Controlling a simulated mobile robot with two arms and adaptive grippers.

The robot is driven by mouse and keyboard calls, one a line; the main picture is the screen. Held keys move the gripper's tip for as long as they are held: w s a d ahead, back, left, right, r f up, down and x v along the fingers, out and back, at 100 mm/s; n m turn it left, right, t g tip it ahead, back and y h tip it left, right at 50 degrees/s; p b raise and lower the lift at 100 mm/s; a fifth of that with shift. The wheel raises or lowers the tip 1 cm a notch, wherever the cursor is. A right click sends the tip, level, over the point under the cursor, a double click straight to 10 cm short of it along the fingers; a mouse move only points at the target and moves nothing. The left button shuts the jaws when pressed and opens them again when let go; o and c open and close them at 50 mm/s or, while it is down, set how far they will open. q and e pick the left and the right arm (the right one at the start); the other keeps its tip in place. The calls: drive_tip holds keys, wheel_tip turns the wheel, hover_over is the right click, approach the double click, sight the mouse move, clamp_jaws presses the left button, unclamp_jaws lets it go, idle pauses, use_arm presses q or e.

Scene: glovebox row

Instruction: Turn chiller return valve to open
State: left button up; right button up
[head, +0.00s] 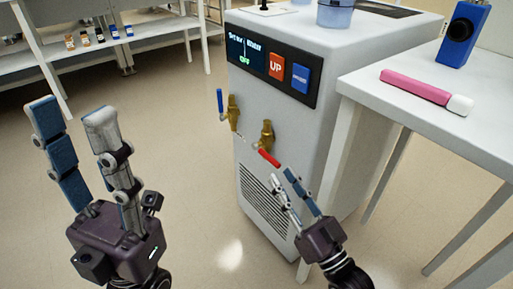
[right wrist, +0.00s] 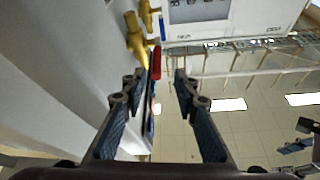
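The grey chiller (head: 300,130) has two brass valves on its front. The left valve (head: 233,112) has a blue lever (head: 220,101) pointing up. The right valve (head: 266,135) has a red lever (head: 269,158) slanting down to the right. I cannot read which one is the return. My right gripper (head: 281,176) is open, its fingertips just below the red lever. In the right wrist view the red lever (right wrist: 156,62) shows ahead between the open fingertips, closer to the left one; contact is not clear. My left gripper (head: 72,108) is open and empty, left of the chiller.
The chiller's panel (head: 270,66) shows a display reading OFF and red and blue buttons. A white table (head: 440,128) on the right, close to my right arm, holds a pink-and-white object (head: 420,90) and a blue device (head: 464,35). Floor left of the chiller is clear.

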sight(268, 154)
drive_tip(key=x, duration=0.2)
drive_tip(key=f+b+x, duration=0.1)
drive_tip(key=x, duration=0.1)
drive_tip(key=b+x, duration=0.1)
drive_tip(key=x, duration=0.1)
drive_tip(key=shift+w+a+f, duration=0.1)
drive_tip(key=shift+w+a, duration=0.05)
drive_tip(key=shift+w, duration=0.35)
drive_tip(key=shift+w+a+r, duration=0.3)
drive_tip(key=shift+w, duration=0.25)
drive_tip(key=shift+c, duration=0.6)
clamp_jaws()
